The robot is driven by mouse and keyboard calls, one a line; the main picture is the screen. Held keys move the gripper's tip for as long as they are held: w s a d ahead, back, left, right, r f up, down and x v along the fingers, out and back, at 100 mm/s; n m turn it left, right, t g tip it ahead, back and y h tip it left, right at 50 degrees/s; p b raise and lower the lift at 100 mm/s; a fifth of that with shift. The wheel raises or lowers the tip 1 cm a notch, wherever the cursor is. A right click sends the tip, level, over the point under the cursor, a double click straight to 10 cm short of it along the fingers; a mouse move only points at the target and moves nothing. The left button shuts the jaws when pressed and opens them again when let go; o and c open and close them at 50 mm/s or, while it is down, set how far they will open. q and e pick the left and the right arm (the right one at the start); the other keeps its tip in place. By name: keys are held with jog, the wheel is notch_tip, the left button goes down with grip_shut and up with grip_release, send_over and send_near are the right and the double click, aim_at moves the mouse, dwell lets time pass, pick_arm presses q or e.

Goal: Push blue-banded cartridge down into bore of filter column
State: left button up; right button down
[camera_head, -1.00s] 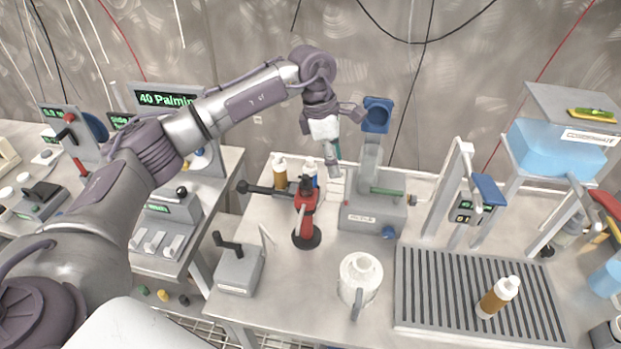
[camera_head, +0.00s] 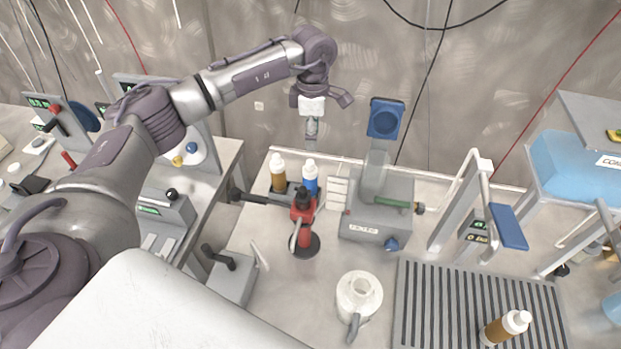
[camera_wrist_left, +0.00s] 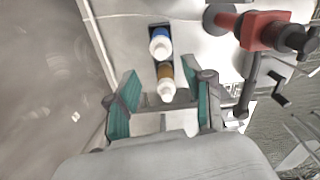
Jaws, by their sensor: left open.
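My left gripper (camera_head: 312,130) hangs above the back edge of the table, behind two capped bottles. In the left wrist view its teal-padded fingers (camera_wrist_left: 167,104) are spread, with nothing held between them. A blue bottle (camera_head: 310,178) and a brown bottle (camera_head: 278,172), both with white caps, stand in a dark holder. The blue bottle (camera_wrist_left: 160,42) and brown bottle (camera_wrist_left: 166,80) also show in the left wrist view, ahead of the fingertips. I cannot tell whether the blue one is the blue-banded cartridge. I cannot clearly identify the filter column. My right gripper is out of view.
A red stand (camera_head: 303,222) with a dark arm is in front of the bottles. A white jug (camera_head: 358,294) is nearer, beside a slatted tray (camera_head: 430,310) with another brown bottle (camera_head: 505,328).

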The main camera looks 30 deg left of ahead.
aim_at(310, 162)
pick_arm(q)
notch_tip(310, 162, down, 2)
jog(key=shift+f, duration=0.2)
jog(key=shift+w+f, duration=0.1)
jog(key=shift+f, duration=0.2)
jog(key=f+p, duration=0.3)
jog(key=f, duration=0.1)
jog(key=shift+s+a, duration=0.15)
jog(key=shift+s, duration=0.1)
jog(key=shift+f, duration=0.6)
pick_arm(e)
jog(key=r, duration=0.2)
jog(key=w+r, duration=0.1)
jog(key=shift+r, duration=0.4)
pick_arm(q)
grip_shut()
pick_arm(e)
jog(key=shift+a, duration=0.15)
